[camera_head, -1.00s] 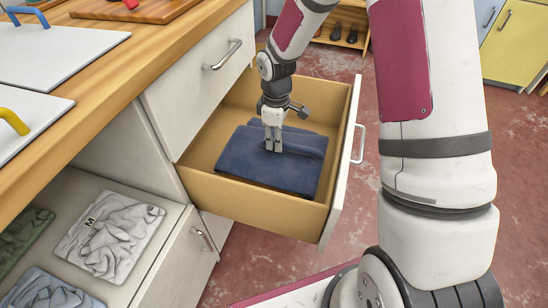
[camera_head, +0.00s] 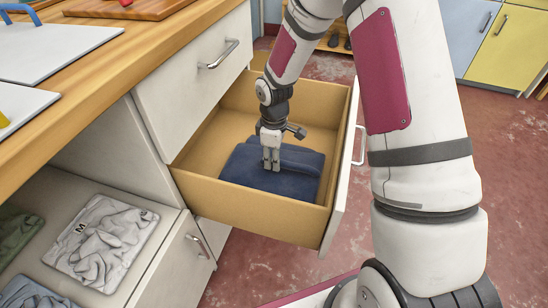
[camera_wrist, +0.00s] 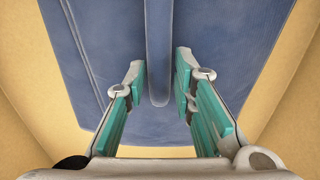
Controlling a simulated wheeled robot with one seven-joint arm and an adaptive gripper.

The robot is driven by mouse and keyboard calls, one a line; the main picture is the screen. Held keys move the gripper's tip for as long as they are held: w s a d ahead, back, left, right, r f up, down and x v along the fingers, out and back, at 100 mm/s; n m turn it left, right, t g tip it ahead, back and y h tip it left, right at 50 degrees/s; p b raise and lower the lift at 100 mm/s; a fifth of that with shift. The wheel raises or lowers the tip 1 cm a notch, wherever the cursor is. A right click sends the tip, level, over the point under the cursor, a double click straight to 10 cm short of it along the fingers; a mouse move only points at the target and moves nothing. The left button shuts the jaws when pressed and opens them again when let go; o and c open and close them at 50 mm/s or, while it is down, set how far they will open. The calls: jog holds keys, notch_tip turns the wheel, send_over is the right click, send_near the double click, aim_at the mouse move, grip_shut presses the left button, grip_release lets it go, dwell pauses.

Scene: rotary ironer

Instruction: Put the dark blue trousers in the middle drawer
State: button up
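The folded dark blue trousers (camera_head: 290,183) lie inside the pulled-out drawer (camera_head: 250,218), below the closed upper drawer. They look flat, with a raised fold along the top. My gripper (camera_head: 271,168) points down into the drawer, over the middle of the trousers. In the wrist view the trousers (camera_wrist: 100,60) fill the space beyond my gripper (camera_wrist: 160,66). Its two green-padded fingers stand apart on either side of the raised fold, with narrow gaps showing. The trousers' underside is hidden.
The drawer front (camera_head: 343,175) stands out on the right. A grey folded garment marked M (camera_head: 103,240) lies on the open shelf at lower left, beside other folded clothes. The wooden counter (camera_head: 90,85) is at upper left. Red floor is clear beyond the drawer.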

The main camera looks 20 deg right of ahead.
jog(key=shift+o, duration=0.2)
jog(key=shift+r, duration=0.1)
jog(key=s+d+r+m+h+p, duration=0.1)
jog(key=s+r+p, duration=0.15)
jog(key=r, duration=0.85)
jog(key=s+r+m+p, duration=0.15)
jog(key=s+r, duration=0.25)
jog(key=r, duration=0.8)
jog(key=s+r+m, duration=0.3)
jog(key=s+r, duration=0.2)
jog(key=s, duration=0.4)
jog(key=s+r+m, duration=0.2)
jog(key=s+r, duration=0.4)
jog(key=s, duration=0.3)
jog(key=s+m+y, duration=0.1)
jog(key=s+m, duration=0.2)
jog(key=s, duration=0.9)
jog(key=shift+s+a+p, duration=0.25)
jog(key=shift+a+p, duration=0.1)
jog(key=shift+m, duration=0.25)
